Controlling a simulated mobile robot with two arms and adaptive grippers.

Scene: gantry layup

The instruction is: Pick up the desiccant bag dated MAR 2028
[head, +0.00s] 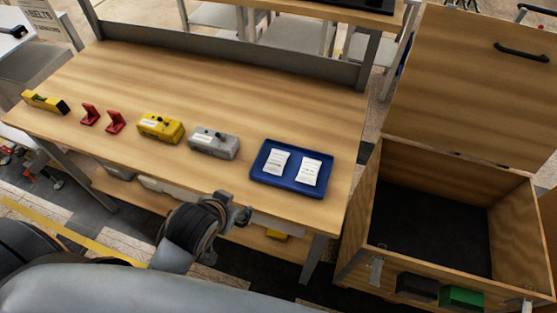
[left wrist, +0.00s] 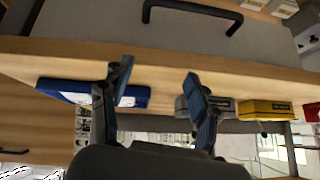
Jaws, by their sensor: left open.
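Two white desiccant bags, a left one (head: 276,162) and a right one (head: 309,172), lie side by side in a blue tray (head: 292,176) on the workbench. Their printing is too small to read, so I cannot tell which is dated MAR 2028. My left gripper (head: 240,212) is in front of the bench's front edge, to the lower left of the tray, open and empty. In the left wrist view its two fingers (left wrist: 160,80) stand apart, with the tray (left wrist: 130,97) partly behind one finger. My right gripper is not in view.
On the bench (head: 235,95), left of the tray, are a grey box (head: 213,143), a yellow box (head: 160,127), two red brackets (head: 103,117) and a yellow level (head: 45,102). An open wooden crate (head: 520,225) stands at right. The bench behind the tray is clear.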

